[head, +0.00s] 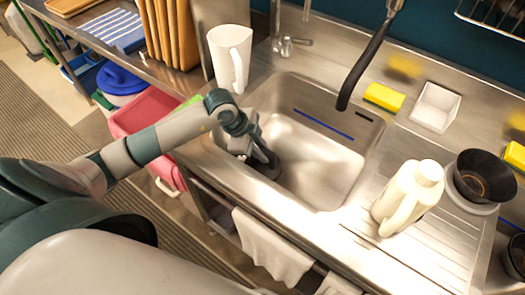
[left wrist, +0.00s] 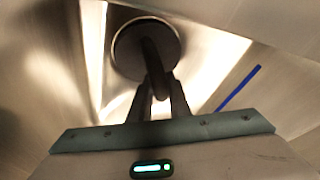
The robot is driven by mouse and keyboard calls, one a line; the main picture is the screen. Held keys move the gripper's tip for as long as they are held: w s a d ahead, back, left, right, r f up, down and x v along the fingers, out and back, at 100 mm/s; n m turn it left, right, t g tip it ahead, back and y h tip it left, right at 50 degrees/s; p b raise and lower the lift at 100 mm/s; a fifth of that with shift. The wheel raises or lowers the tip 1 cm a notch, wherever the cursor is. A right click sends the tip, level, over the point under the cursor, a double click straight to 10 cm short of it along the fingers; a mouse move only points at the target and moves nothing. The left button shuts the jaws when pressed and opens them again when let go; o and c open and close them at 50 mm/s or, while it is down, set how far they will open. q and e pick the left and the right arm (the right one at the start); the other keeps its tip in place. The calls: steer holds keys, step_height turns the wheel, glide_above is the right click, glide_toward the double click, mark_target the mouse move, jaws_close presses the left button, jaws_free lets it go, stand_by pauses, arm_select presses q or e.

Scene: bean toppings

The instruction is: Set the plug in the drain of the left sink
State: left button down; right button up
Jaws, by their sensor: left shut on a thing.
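The left sink (head: 318,172) is a steel basin in the middle of the head view. My left gripper (head: 266,160) reaches down into it near its left side. In the left wrist view my left gripper (left wrist: 160,90) is shut on the upright grip of the dark round plug (left wrist: 128,55). The plug's disc also shows in the head view (head: 270,170), low in the basin and partly behind the fingers. The drain itself is hidden by the plug, and I cannot tell whether the plug touches it. My right gripper is not in view.
A white pitcher (head: 230,55) stands left of the faucet. A dark spray hose (head: 362,70) hangs over the sink's back right. A yellow sponge (head: 384,97), a white container (head: 435,107), a cream jug (head: 408,198) and a dark bowl (head: 485,176) are to the right. Steel walls surround the gripper.

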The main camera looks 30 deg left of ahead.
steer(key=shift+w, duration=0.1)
arm_select(q)
steer(key=shift+f, duration=0.3)
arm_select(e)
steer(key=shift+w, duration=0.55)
arm_select(q)
steer(key=shift+s, duration=0.1)
